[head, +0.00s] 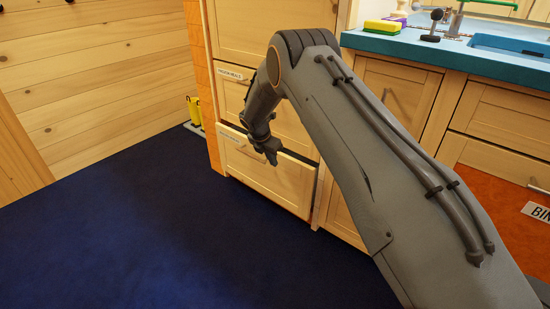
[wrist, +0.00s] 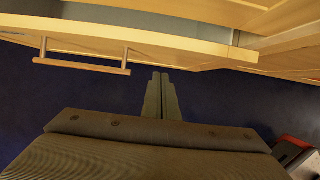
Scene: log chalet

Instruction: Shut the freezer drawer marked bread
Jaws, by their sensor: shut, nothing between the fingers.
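The lowest drawer (head: 268,174) of the pale wooden freezer column stands partly out, with a dark gap along its top right edge. A small white label (head: 233,139) sits on its upper left; I cannot read it. In the wrist view, the drawer front (wrist: 190,58) crosses the top, with its bar handle (wrist: 82,66) to the left and part of the open inside above it. My gripper (head: 272,158) is shut and empty, at the drawer's front. In the wrist view its fingertips (wrist: 160,76) lie just below the front's edge; I cannot tell whether they touch.
A shut drawer (head: 233,92) with a label reading frozen meals sits above. The blue counter (head: 455,57) with cupboards stands to the right. A small yellow object (head: 194,110) stands by the column's left side. The dark blue floor (head: 130,220) at left is clear.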

